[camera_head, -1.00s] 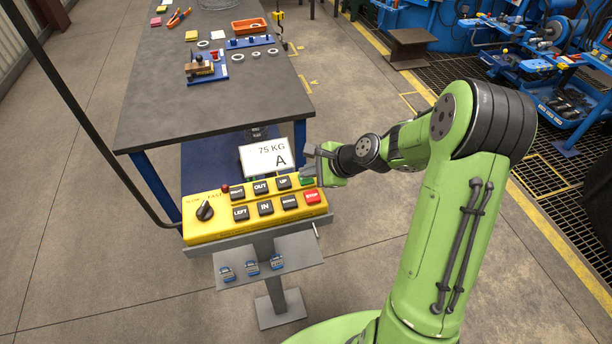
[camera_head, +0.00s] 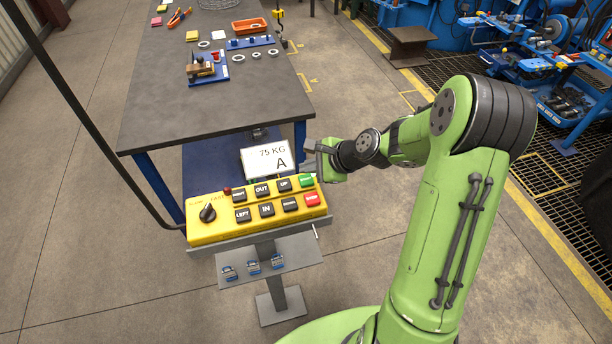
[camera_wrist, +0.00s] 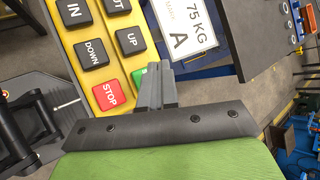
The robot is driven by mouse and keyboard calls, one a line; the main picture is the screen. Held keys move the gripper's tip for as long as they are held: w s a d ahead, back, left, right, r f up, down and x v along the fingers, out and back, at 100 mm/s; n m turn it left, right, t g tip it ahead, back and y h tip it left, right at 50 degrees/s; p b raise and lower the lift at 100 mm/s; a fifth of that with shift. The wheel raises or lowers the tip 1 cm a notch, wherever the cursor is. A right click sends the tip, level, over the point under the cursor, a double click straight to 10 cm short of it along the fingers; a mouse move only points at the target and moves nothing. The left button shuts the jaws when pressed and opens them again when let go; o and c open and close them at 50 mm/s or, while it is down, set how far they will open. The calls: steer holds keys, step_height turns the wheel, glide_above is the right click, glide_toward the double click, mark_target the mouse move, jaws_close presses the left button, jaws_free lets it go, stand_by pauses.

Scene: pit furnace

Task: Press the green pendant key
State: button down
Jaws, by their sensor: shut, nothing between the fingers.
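The yellow pendant box (camera_head: 222,232) stands on a grey pedestal, with black keys, a red STOP key (camera_head: 312,199) and a black rotary knob (camera_head: 207,212). The green key (camera_head: 306,181) is at its upper right corner, just above STOP. In the wrist view the green key (camera_wrist: 138,75) shows only in part, behind my fingers. My gripper (camera_head: 318,163) is shut and empty, by the right end of the box near the green key. In the wrist view its fingertips (camera_wrist: 156,70) overlap the key's edge. I cannot tell whether they touch it.
A white sign reading 75 KG A (camera_head: 268,158) stands just behind the box, close to my gripper. A grey-topped table (camera_head: 200,115) lies behind. A small shelf (camera_head: 290,252) with several small blue items hangs below the box.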

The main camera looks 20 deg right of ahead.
mark_target(309, 181)
step_height(309, 181, up, 4)
steer(key=p, duration=0.3)
steer(key=shift+r, duration=0.2)
steer(key=shift+f, duration=0.1)
